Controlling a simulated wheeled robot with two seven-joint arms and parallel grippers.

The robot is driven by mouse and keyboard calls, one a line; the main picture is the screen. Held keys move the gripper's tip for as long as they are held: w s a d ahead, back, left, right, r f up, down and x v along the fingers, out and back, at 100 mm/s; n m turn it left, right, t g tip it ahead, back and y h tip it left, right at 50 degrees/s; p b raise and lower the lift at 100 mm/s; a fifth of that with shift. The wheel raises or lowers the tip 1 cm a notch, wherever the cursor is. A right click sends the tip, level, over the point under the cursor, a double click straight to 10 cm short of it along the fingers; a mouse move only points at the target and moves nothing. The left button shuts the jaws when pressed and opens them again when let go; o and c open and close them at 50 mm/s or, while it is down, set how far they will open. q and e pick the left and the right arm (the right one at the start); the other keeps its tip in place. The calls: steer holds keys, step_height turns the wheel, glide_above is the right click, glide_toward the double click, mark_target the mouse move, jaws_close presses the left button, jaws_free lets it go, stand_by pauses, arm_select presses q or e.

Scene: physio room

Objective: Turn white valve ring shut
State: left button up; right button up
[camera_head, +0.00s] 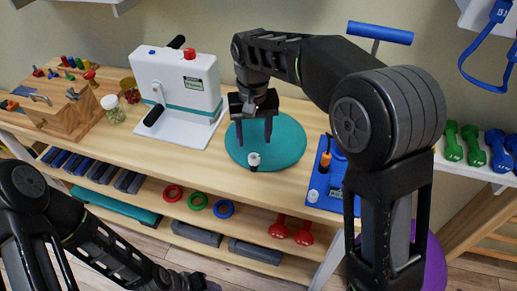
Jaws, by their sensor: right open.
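A round teal cushion (290,145) lies flat on the wooden table. A small white valve ring (254,158) with a dark part below it sits at the cushion's front edge. My right gripper (254,143) points down over the cushion, just behind the valve ring. Its two fingers are apart, with nothing seen between them, and it does not hold the ring. Whether the fingertips touch the cushion is unclear. My left arm reaches in at the lower left, and its gripper end (194,282) is partly cut off at the bottom edge, so its jaws cannot be made out.
A white device (178,85) with a red knob and black handles stands left of the cushion. A blue board (325,185) with an orange-handled tool lies to its right, partly behind my right arm. A wooden peg block (65,115) and small jar (113,110) are at left.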

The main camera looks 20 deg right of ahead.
mark_target(254, 154)
steer(key=shift+w+f, duration=0.2)
steer(key=shift+f, duration=3.85)
jaws_close()
